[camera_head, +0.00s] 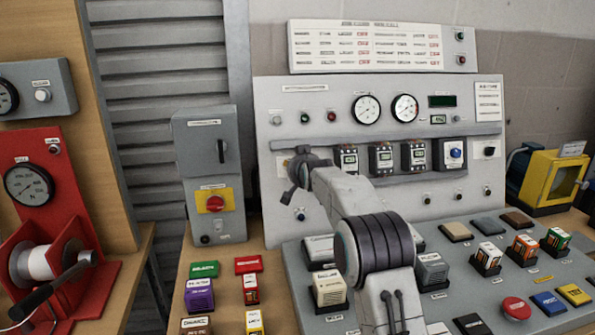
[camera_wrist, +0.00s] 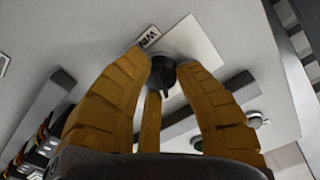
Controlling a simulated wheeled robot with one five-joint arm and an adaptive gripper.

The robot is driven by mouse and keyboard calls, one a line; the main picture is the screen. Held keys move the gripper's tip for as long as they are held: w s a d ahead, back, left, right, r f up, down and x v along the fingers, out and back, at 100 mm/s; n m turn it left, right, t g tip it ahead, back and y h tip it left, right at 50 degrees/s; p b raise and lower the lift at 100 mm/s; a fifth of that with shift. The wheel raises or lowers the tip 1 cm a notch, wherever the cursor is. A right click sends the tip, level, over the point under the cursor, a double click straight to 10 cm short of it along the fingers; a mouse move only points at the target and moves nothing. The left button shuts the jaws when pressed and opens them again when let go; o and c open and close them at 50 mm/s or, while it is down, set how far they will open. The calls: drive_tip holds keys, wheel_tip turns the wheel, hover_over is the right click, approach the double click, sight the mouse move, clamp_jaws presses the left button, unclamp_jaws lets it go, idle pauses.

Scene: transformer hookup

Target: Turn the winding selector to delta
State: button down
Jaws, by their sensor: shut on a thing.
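The winding selector is a small black knob (camera_wrist: 163,75) on a white plate (camera_wrist: 196,42), below a small label (camera_wrist: 150,37) that I can only partly read, in the wrist view. The tan fingers of my gripper (camera_wrist: 162,68) are closed around the knob, with fingertips at its sides. A ridge on the knob shows, but I cannot read which position it points to. In the head view my gripper (camera_head: 298,178) is against the left part of the upright grey panel (camera_head: 275,225), and it hides the selector there.
A grey rail (camera_head: 330,143) runs across the panel, with several breaker modules (camera_head: 381,158) right of my gripper. A sloped console (camera_head: 455,285) with coloured blocks lies in front. A grey switch box (camera_head: 209,155) stands left.

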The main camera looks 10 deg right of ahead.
drive_tip(key=shift+r+m, duration=0.4)
drive_tip(key=shift+m, duration=1.1)
drive_tip(key=c, duration=1.4)
unclamp_jaws()
drive_tip(key=o, duration=0.5)
drive_tip(key=shift+w+f, duration=0.1)
drive_tip(key=shift+f, duration=0.2)
drive_tip(key=shift+o, duration=0.2)
drive_tip(key=v, duration=1.2)
